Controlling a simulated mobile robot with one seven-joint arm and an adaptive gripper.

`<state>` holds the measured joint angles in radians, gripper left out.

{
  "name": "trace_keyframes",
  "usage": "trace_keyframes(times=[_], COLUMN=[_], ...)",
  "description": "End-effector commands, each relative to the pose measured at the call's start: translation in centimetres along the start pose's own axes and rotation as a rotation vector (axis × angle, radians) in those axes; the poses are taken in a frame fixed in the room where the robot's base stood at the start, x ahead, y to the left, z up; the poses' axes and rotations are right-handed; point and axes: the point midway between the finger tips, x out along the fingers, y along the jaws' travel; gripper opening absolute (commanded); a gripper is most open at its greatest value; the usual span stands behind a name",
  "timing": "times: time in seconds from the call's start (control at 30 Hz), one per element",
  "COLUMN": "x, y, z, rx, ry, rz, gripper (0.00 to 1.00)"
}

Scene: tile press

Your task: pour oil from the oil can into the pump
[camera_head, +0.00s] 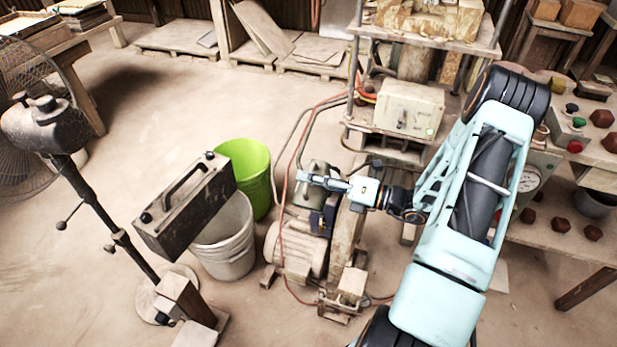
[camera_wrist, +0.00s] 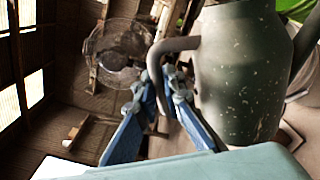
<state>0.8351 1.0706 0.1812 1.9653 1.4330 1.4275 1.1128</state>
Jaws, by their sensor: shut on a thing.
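The oil can (camera_wrist: 240,80) is a speckled grey-green metal can with a curved grey handle (camera_wrist: 182,44). It fills the right half of the wrist view; its top is cut off. My gripper (camera_wrist: 168,82) is shut on the handle, beside the can body. In the head view my gripper (camera_head: 330,183) is light blue, and the can (camera_head: 318,168) shows partly behind it, above the pump's level. The pump unit (camera_head: 297,250) is a dusty grey motor body with a dark blue part, on the floor just below the can. Its filling opening cannot be made out.
A green bucket (camera_head: 248,165) and a white bucket (camera_head: 228,240) stand left of the pump. A dark toolbox-like case (camera_head: 185,210) is above the white bucket. Red and grey hoses run around the pump. A bench with controls (camera_head: 555,160) is at right.

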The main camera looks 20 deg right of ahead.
Motion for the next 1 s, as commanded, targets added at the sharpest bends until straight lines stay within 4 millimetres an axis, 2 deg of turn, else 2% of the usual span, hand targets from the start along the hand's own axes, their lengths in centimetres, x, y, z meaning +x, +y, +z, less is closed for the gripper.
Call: trace_keyframes(times=[0.57,1.0], x=[0.0,0.0], y=[0.5,0.4], z=[1.3,1.3], rx=[0.046,0.051], ry=[-0.001,-0.001], rz=[0.003,0.002], gripper=[0.00,0.00])
